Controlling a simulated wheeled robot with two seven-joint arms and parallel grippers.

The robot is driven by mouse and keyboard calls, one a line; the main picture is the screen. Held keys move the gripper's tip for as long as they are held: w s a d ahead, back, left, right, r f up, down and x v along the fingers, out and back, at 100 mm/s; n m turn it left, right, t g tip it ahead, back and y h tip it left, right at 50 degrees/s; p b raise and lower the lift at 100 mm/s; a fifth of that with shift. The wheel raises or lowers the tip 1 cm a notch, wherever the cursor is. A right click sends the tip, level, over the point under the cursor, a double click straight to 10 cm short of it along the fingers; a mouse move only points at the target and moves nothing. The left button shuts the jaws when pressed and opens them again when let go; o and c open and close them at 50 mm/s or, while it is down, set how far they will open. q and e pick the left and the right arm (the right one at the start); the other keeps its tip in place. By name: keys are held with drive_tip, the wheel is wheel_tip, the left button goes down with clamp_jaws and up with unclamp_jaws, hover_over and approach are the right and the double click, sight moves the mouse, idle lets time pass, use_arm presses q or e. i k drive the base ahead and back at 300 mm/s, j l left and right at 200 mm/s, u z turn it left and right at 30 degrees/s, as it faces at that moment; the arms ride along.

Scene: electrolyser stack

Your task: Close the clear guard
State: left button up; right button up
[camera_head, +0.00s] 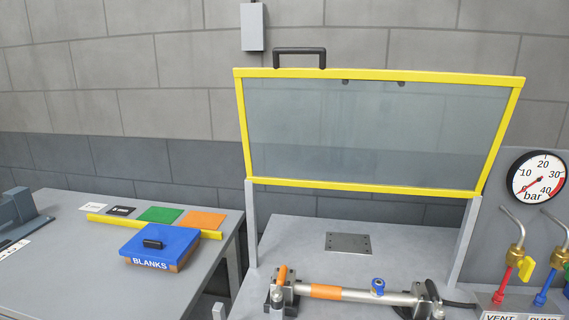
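The clear guard (370,130) is a see-through panel in a yellow frame. It stands raised, carried on two grey posts at the back of the bench, with its lower edge well above the bench top. A black handle (300,51) sits on its top edge, left of the middle. Neither of my grippers shows in the head view.
Below the guard, a metal cylinder with an orange band (326,292) lies in clamps on the grey bench (300,240). On the right are a pressure gauge (538,177) and red and blue valves (503,285). On the left table is a blue BLANKS box (160,243).

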sight(517, 83)
drive_tip(key=j+z, duration=0.15)
drive_tip(key=z, duration=0.3)
drive_tip(key=j+z, duration=0.15)
drive_tip(key=z, duration=0.3)
drive_tip(key=k+j+z, duration=0.15)
drive_tip(key=z, duration=0.3)
